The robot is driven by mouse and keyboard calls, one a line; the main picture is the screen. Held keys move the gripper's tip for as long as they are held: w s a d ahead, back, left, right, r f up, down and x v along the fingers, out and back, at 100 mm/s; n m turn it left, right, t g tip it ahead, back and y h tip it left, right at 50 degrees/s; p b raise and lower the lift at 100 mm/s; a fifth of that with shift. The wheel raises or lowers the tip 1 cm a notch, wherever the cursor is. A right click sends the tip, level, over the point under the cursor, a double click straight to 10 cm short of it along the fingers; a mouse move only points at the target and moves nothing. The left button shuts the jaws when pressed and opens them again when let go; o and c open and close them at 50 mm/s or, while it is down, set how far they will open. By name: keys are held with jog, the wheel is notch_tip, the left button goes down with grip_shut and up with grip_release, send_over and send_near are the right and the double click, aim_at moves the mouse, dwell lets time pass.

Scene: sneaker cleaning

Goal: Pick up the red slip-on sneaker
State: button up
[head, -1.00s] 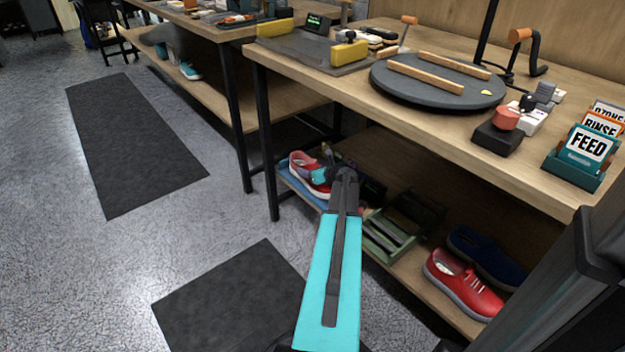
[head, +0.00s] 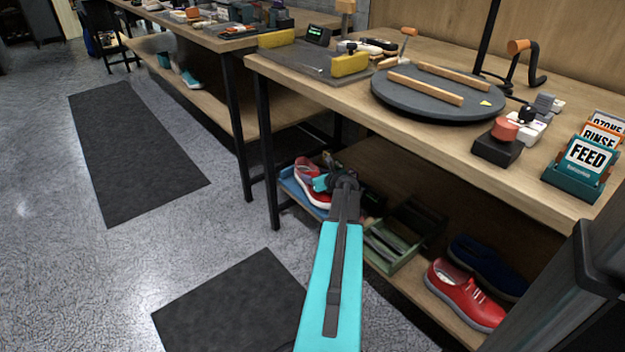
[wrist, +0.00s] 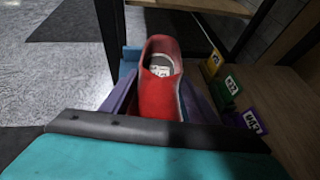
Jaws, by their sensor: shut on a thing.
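The red slip-on sneaker (wrist: 158,95) fills the middle of the wrist view, its open collar and pale insole facing up. My gripper (wrist: 162,92) is shut on it, with a purple finger along each side. In the head view the sneaker (head: 308,187) shows on the lower shelf's left end, over a blue tray (head: 290,186). My gripper (head: 322,183) covers part of it there. I cannot tell whether the sole is clear of the tray.
A green crate (head: 392,262) stands right of the gripper on the lower shelf. A red laced shoe (head: 465,298) and a dark blue shoe (head: 490,268) are farther right. Numbered tags (wrist: 232,85) stand right of the sneaker. The tabletop (head: 440,135) is overhead; table legs (head: 267,150) are close left.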

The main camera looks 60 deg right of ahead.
notch_tip(320, 180, up, 9)
jog(key=p, duration=0.3)
jog(key=shift+r, duration=0.1)
dwell(0.5)
